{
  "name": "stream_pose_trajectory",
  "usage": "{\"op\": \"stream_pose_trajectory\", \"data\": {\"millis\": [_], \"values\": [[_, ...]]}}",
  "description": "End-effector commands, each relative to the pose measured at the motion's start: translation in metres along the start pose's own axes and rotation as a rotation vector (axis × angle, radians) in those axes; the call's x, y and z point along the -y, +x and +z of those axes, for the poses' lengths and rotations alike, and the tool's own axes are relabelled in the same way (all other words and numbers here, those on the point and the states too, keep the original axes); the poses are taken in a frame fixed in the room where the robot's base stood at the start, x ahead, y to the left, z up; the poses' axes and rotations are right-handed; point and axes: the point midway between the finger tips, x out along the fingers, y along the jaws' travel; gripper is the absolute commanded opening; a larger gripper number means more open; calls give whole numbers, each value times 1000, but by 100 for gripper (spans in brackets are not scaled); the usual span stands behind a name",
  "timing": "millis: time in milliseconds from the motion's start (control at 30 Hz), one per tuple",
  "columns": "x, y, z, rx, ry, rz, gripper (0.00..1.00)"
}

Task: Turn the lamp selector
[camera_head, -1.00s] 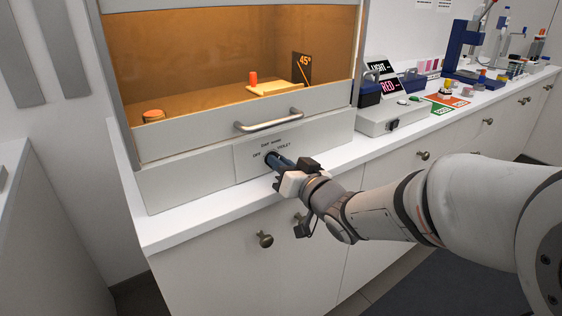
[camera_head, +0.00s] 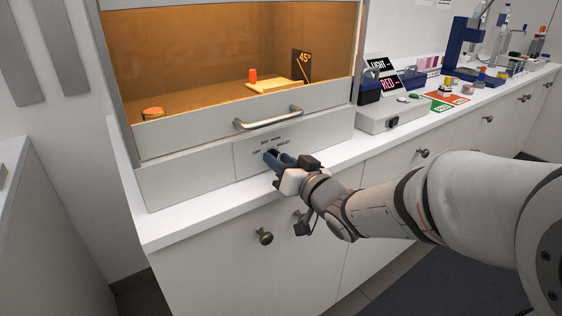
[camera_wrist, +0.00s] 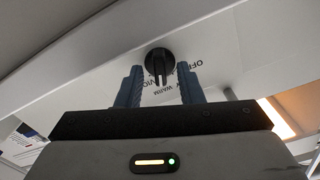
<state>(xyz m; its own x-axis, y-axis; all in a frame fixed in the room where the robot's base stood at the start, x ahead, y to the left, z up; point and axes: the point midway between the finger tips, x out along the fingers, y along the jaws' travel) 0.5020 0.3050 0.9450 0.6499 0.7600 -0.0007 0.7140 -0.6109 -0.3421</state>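The lamp selector is a round black knob with a raised ridge (camera_wrist: 160,62), on the pale front panel of the lit cabinet. Printed words, partly hidden, surround it, including "OFF" and "WARM". In the head view the panel (camera_head: 245,163) shows the knob mostly hidden by my fingers. My gripper (camera_wrist: 159,84) is open, its two blue fingers on either side of the knob's ridge with visible gaps. In the head view my gripper (camera_head: 280,160) points at the panel from the right. I cannot tell exactly where the ridge points.
A metal bar handle (camera_head: 268,118) sits just above the panel on the cabinet sash. A box (camera_head: 390,117) with a black knob and lit "LIGHT" and "RED" signs stands to the right. The white counter edge (camera_head: 200,208) runs below the panel.

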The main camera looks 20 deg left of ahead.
Motion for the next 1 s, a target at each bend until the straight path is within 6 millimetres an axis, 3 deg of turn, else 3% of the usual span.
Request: {"op": "stream_pose_trajectory", "data": {"millis": [500, 867, 1000], "values": [[0, -72, -1, -1, 0, 1, 34], [0, -77, 1, 1, 0, 0, 34], [-7, -80, -8, 11, -13, 46, 34]]}}
